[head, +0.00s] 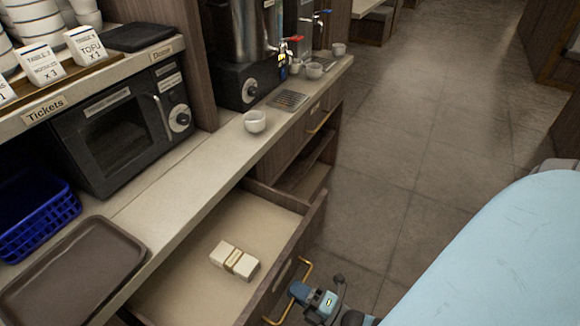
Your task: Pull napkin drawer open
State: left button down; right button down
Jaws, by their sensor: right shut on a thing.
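The napkin drawer (275,280) stands open below the counter, its pale inside showing. A banded bundle of white napkins (234,260) lies in it. The drawer's front carries a brass bar handle (306,270). My right gripper (295,291), blue and grey, is shut on this handle at the outer side of the drawer front. Its fingertips are small and partly hidden at the bar. The near end of the drawer is cut off by the picture's bottom edge. My left gripper is not in view.
A brown tray (125,252) and a blue basket (55,222) are on the counter at left. A white cup (255,121) stands farther along. Beyond the drawer is an open shelf (305,180). The tiled floor (400,160) to the right is clear.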

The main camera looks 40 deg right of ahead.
dwell(0.3)
jog(key=c, duration=1.3)
grip_release()
jog(key=shift+o, duration=0.6)
jog(key=shift+s, duration=0.1)
jog(key=b+v, duration=0.1)
jog(key=v, duration=1.2)
jog(key=shift+s, duration=0.3)
jog(key=shift+d, duration=0.15)
jog(key=shift+s, duration=0.1)
